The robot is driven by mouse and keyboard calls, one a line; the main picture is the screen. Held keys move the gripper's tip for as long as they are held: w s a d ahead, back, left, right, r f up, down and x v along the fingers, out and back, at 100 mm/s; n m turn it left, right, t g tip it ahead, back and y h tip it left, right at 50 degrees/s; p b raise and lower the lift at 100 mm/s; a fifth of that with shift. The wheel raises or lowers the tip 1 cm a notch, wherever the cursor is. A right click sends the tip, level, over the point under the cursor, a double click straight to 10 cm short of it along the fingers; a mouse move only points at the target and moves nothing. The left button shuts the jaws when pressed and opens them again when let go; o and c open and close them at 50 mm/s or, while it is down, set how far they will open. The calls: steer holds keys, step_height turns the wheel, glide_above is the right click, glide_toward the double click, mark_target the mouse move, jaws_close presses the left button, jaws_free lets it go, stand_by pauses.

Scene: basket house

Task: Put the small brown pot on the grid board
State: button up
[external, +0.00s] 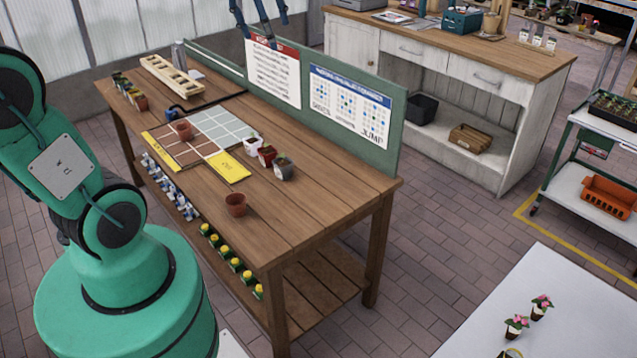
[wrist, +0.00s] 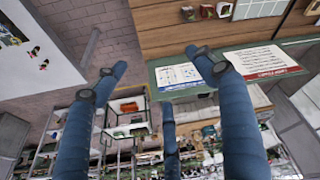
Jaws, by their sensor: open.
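A small empty brown pot (external: 236,204) stands upright on the wooden table's bare front part, apart from the grid board. Another brown pot (external: 183,130) stands on the brown half of the grid board (external: 222,127), whose other half is pale grey-green with yellow label strips. Part of the board shows at the top of the wrist view (wrist: 262,8). My gripper (external: 262,25) is at the top edge of the external view, high near the green back panel and away from both pots. Its blue fingers (wrist: 160,72) are spread and empty in the wrist view.
Three potted plants (external: 267,157) stand beside the board's right side. The green panel (external: 335,95) with posters rises along the table's back edge. A wooden rack (external: 170,75) and small pots (external: 130,92) are at the far end. The table's near right end is clear.

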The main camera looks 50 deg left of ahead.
steer(key=s+d+f+m, duration=0.2)
steer(key=s+d+m, duration=0.1)
steer(key=s+d, duration=0.3)
steer(key=s+d+f+m+t+h, duration=0.1)
steer(key=s+d+f+m, duration=0.1)
steer(key=s+d+m, duration=0.2)
steer(key=s+d, duration=0.3)
steer(key=s, duration=0.3)
steer(key=shift+s+t, duration=0.3)
steer(key=shift+s, duration=0.1)
steer(key=shift+f, duration=0.15)
step_height(320, 180, down, 8)
steer(key=b, duration=0.8)
steer(key=shift+f+b, duration=0.2)
steer(key=shift+b, duration=0.1)
